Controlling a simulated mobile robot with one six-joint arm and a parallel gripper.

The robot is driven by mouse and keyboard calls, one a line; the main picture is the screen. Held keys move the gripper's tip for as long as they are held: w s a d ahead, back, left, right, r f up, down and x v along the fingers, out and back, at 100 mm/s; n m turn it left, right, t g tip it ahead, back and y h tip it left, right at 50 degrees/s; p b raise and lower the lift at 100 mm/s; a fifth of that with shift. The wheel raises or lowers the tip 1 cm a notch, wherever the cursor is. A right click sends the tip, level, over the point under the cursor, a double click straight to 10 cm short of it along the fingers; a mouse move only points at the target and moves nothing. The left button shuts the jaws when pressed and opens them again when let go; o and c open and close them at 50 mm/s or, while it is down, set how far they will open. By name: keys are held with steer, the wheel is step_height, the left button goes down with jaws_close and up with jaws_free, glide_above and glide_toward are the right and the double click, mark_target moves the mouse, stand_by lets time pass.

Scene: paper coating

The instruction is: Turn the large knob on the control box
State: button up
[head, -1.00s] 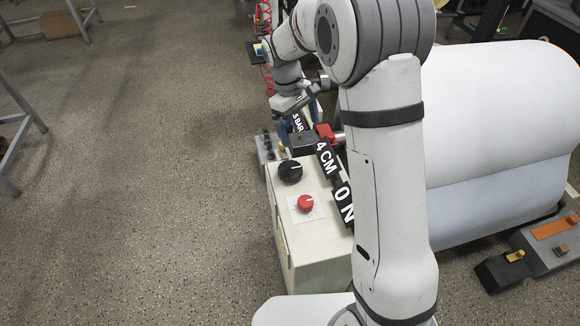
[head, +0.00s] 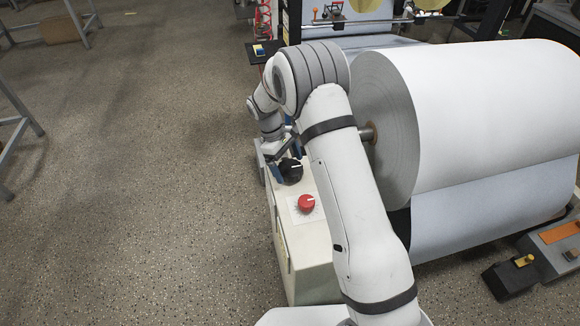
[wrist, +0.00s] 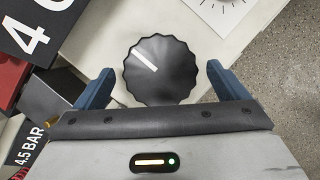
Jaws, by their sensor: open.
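The control box (head: 308,243) is a cream cabinet in the head view, left of my arm. The large black knob (head: 291,170) sits on its top, partly covered by my gripper. In the wrist view the black knob (wrist: 160,69) has a scalloped rim and a white pointer line aimed to the upper left. My gripper (wrist: 160,82) is open, with one blue finger on each side of the knob and visible gaps between. I cannot tell its exact height above the knob. In the head view my gripper (head: 284,155) is small and partly hidden.
A red knob (head: 306,203) on a white dial plate is nearer on the box top. Black signs, one reading "4.5 BAR" (wrist: 31,143), stand left in the wrist view. A large white paper roll (head: 480,120) stands to the right.

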steer(key=shift+d+f, duration=0.15)
steer(key=shift+f, duration=0.25)
steer(key=shift+c, duration=0.4)
steer(key=c, duration=0.9)
